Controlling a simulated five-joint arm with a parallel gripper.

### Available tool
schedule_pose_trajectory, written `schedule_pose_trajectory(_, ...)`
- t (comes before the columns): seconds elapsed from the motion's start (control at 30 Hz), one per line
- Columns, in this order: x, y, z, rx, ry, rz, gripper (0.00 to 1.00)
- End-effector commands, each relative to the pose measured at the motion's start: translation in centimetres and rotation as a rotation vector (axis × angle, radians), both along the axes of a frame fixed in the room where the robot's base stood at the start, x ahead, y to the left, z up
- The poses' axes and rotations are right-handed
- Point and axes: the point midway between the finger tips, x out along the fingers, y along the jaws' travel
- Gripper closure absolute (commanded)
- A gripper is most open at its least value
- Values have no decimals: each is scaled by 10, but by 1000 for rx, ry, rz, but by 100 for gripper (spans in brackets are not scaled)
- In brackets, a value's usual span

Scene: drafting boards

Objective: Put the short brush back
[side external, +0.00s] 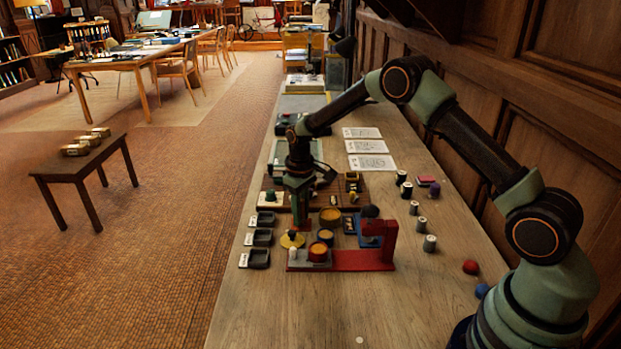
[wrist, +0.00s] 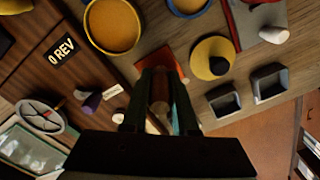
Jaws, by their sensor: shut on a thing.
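My gripper (wrist: 160,80) points down at the work, with its two dark fingers closed on a slim brown piece (wrist: 159,92) with a paler end, which looks like the short brush. An orange-red patch (wrist: 170,58) shows just beyond the fingertips in the wrist view; I cannot tell whether it belongs to the brush or lies under it. In the side view my gripper (side external: 301,222) is low over the bench, left of the round tubs, and the brush is mostly hidden by the fingers. I cannot tell whether it touches anything below.
A yellow disc (side external: 292,240) with a knob is close by my gripper. Dark trays (side external: 260,238) line the bench's left edge. Round tubs (side external: 330,216) and a red bracket (side external: 365,260) stand to the right. Several spools (side external: 420,223) stand farther right. The front bench is mostly clear.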

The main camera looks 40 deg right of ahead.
Motion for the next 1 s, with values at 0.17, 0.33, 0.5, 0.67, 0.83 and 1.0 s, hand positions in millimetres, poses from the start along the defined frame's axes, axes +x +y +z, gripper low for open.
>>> schedule_pose_trajectory(0.17, 0, 0, 1, 0, -1, 0, 100)
schedule_pose_trajectory(0.33, 0, 0, -2, 0, 0, 0, 58)
schedule_pose_trajectory(0.5, 0, 0, -2, 0, 0, 0, 43)
schedule_pose_trajectory(0.67, 0, 0, -2, 0, 0, 0, 43)
schedule_pose_trajectory(0.83, 1, 0, 9, 0, -2, 0, 43)
schedule_pose_trajectory(1.0, 1, 0, 39, 0, -5, 0, 43)
